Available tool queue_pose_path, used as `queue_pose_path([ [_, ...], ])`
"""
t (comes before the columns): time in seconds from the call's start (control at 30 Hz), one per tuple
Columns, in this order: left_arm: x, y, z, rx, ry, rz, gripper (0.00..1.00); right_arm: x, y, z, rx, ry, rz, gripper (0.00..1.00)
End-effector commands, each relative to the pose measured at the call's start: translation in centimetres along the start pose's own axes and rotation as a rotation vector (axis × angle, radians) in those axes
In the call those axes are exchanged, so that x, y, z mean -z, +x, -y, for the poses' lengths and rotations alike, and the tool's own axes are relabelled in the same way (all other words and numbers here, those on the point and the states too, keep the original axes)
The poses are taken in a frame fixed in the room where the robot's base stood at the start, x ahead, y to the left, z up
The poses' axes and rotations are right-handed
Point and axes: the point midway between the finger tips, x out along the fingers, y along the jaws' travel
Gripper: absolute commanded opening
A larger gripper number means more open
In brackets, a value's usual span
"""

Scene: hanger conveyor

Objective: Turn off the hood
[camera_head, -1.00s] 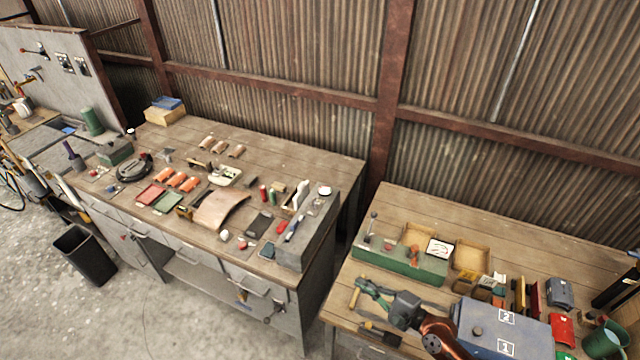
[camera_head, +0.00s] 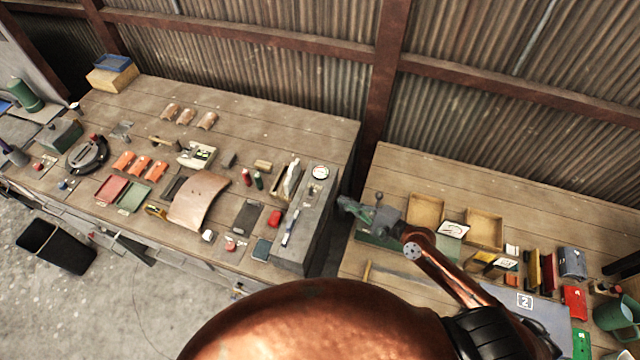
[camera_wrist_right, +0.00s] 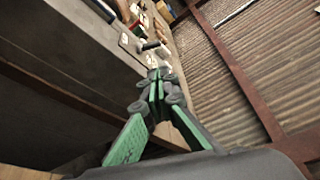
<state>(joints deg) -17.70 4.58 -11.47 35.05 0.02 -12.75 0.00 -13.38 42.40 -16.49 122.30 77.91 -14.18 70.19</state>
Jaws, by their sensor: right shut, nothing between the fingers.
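My right gripper (camera_head: 352,206) is in the camera_head view, near the gap between the two benches, above the left end of the right bench. Its fingers with green pads (camera_wrist_right: 158,88) show in the camera_wrist_right view, shut and empty. A green box with a small lever (camera_head: 378,239) stands on the right bench, partly hidden by my right gripper and arm. A long grey box (camera_head: 302,240) with a round white-faced part (camera_head: 320,172) lies at the right end of the left bench, apart from the gripper. I cannot tell any hood or its switch. My left gripper is not in view.
The left bench (camera_head: 270,130) holds a curved copper sheet (camera_head: 198,200), trays and small parts. A black bin (camera_head: 55,247) stands on the floor.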

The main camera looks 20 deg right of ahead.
Motion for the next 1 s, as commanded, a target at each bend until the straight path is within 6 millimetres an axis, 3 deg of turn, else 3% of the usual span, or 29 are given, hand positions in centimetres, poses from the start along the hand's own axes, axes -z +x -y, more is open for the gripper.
queue_pose_path([
  [0.27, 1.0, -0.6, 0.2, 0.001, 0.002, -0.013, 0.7, -0.1, 1.3, 0.2, 0.001, 0.0, 0.004, 0.0],
  [0.47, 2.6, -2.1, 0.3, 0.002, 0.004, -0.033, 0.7, -0.2, 4.7, 0.4, 0.003, 0.001, 0.003, 0.0],
  [0.7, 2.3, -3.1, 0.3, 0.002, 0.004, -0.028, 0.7, -0.1, 8.5, 0.3, 0.002, 0.0, 0.001, 0.0],
  [1.0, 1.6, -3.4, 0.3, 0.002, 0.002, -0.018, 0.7, 0.0, 10.1, 0.0, 0.0, -0.001, 0.0, 0.0],
])
